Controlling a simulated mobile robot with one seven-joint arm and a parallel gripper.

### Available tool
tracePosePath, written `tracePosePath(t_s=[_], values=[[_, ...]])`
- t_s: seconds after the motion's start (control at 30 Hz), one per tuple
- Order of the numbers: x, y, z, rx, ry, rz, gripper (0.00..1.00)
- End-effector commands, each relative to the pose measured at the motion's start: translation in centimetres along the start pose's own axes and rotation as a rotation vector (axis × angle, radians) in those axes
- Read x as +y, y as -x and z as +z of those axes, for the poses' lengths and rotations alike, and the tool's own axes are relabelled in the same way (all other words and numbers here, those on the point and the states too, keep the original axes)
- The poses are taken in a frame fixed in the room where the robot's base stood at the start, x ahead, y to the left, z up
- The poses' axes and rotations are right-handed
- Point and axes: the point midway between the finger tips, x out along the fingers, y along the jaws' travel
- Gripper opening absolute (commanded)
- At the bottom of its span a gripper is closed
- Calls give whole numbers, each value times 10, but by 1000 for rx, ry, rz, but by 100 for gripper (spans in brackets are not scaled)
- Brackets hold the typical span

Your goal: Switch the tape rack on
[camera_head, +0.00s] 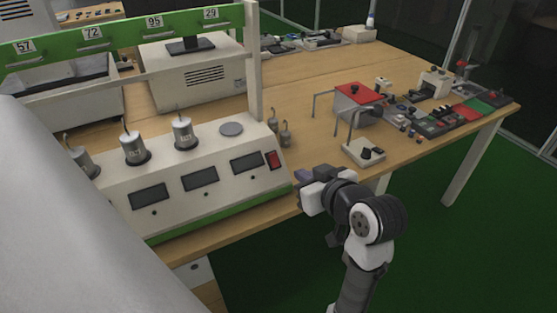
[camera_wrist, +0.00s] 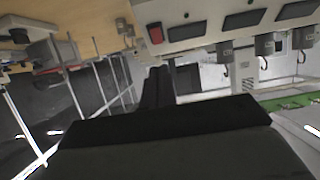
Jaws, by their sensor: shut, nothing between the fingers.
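The tape rack appears to be the white console (camera_head: 215,206) with a green lower edge at the table's front. It has several dark display windows and metal cylinders on top. A red rocker switch (camera_head: 273,160) sits at the right end of its sloped face. The switch also shows in the wrist view (camera_wrist: 155,33). Whether it is on or off I cannot tell. My gripper (camera_head: 304,177) is just right of the console's right end, apart from the switch. In the wrist view my gripper's dark fingers (camera_wrist: 158,72) are together, with the switch above their tips.
A green rail (camera_head: 120,37) with numbered tags spans above the console on white posts. A grey stand with a red top (camera_head: 359,93) and a small white box with a black knob (camera_head: 363,152) stand right of my gripper. Wood shows bare behind them.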

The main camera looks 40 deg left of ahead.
Motion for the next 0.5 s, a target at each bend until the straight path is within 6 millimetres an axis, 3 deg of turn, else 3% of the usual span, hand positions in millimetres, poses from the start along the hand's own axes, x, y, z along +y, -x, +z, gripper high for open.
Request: tracePosePath(t_s=[0.17, 0.5], values=[[-1, -22, 0, -2, -2, -5, 0], [-1, -94, -1, -3, -1, -4, 0]])
